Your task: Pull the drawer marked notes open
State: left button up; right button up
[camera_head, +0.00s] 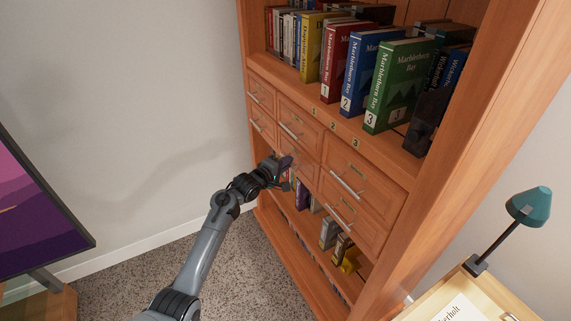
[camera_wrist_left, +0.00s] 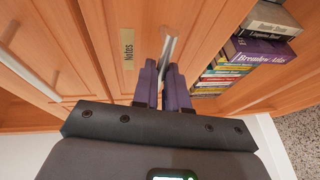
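The drawer marked notes shows in the left wrist view with its "Notes" label (camera_wrist_left: 128,47) and a pale bar handle (camera_wrist_left: 169,42). In the head view this drawer (camera_head: 306,160) is in the lower row, middle column, partly hidden by my left gripper (camera_head: 287,165). Its front looks about flush with the cabinet. In the left wrist view the two purple fingers of my left gripper (camera_wrist_left: 163,80) are close together, one on each side of the handle, and look shut on its near end. My right gripper is not in view.
The wooden bookcase (camera_head: 408,172) has other drawers beside and above, and books on shelves above and below. A desk with a teal lamp (camera_head: 528,206) stands at the right. A screen (camera_head: 40,215) stands at the left. Carpet before the bookcase is clear.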

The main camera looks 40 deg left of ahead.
pick_arm(q)
grip_shut()
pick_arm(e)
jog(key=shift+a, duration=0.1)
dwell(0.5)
pick_arm(q)
jog(key=shift+s, duration=0.1)
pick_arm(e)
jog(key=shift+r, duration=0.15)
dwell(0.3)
